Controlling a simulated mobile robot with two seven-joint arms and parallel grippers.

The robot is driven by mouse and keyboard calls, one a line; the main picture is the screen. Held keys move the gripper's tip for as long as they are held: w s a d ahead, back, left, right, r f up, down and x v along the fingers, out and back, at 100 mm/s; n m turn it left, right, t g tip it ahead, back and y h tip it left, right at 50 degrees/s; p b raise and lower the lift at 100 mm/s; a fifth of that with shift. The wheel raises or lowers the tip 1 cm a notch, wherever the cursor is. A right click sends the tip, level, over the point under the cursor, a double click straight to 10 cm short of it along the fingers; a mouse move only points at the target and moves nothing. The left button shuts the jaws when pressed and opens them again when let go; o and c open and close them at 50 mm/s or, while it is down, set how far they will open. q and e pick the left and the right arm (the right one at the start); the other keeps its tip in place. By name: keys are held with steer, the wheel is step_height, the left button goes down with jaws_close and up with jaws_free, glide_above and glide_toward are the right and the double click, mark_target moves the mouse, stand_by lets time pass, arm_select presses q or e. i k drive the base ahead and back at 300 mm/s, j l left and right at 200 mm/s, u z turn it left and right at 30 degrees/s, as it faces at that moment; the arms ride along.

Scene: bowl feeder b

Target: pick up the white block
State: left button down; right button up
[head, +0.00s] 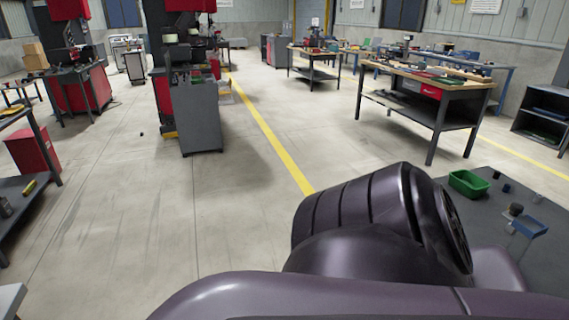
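I cannot make out a white block with certainty. A tiny pale spot shows on the grey table (455,205) at the right, too small to identify. Neither of my grippers is in view. A large dark purple arm link of mine fills the lower middle and right and hides part of the grey table.
The grey table carries a green bin (468,183), a blue tray (530,228) and small dark parts. A workbench (430,85) stands behind it. A grey cabinet (200,120) and red machines stand further left. The concrete floor (150,220) between is open.

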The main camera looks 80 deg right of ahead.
mark_target(510, 229)
steer(key=z, duration=1.4)
